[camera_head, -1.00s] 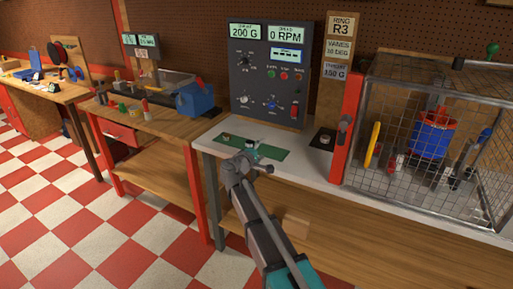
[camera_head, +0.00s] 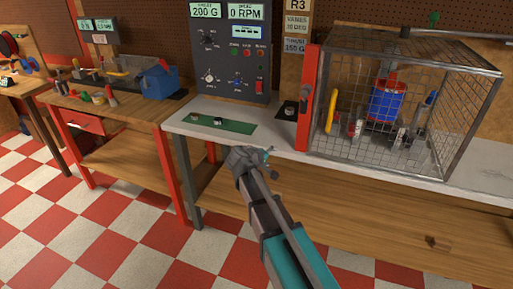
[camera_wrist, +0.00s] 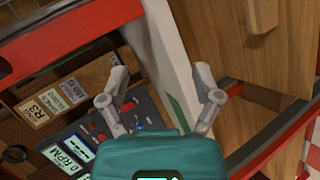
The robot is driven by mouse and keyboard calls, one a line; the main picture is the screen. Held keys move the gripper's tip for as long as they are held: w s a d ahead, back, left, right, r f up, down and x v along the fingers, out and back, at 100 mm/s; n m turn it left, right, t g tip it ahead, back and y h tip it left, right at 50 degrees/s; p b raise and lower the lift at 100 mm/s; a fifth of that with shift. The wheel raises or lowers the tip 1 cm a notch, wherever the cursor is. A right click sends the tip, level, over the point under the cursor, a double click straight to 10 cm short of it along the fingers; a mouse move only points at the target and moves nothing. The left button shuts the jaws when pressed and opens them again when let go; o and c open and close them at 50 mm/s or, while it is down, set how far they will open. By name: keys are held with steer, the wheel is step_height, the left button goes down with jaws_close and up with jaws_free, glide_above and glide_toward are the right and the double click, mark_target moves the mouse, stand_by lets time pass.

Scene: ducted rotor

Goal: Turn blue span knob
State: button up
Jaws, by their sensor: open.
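The blue knob (camera_head: 234,80) is a small round knob low on the dark control panel (camera_head: 238,28), right of a white knob (camera_head: 209,76). In the wrist view a small blue spot, which looks like this knob (camera_wrist: 140,126), shows on the tilted panel beside the left finger. My gripper (camera_head: 262,157) is in front of the white bench edge, below and right of the panel, well apart from the knob. In the wrist view its two fingers (camera_wrist: 160,78) are spread with nothing between them. The knob's pointer angle is too small to read.
A green mat (camera_head: 238,126) with small parts lies on the white bench (camera_head: 280,138) below the panel. A red post (camera_head: 307,98) and a wire cage (camera_head: 400,90) stand to the right. A wooden bench (camera_head: 130,108) with tools is at left.

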steer(key=s+d+f+m+g+y, duration=0.4)
steer(key=s+d+f, duration=0.3)
steer(key=s+d, duration=0.35)
steer(key=s+d+f+m+g+y, duration=0.1)
steer(key=s+f+m+g+y, duration=0.1)
steer(key=s, duration=1.1)
steer(key=m+g+y, duration=0.1)
steer(key=g+y, duration=0.1)
steer(key=g, duration=0.1)
steer(key=shift+d+f, duration=0.4)
steer(key=shift+c, duration=0.2)
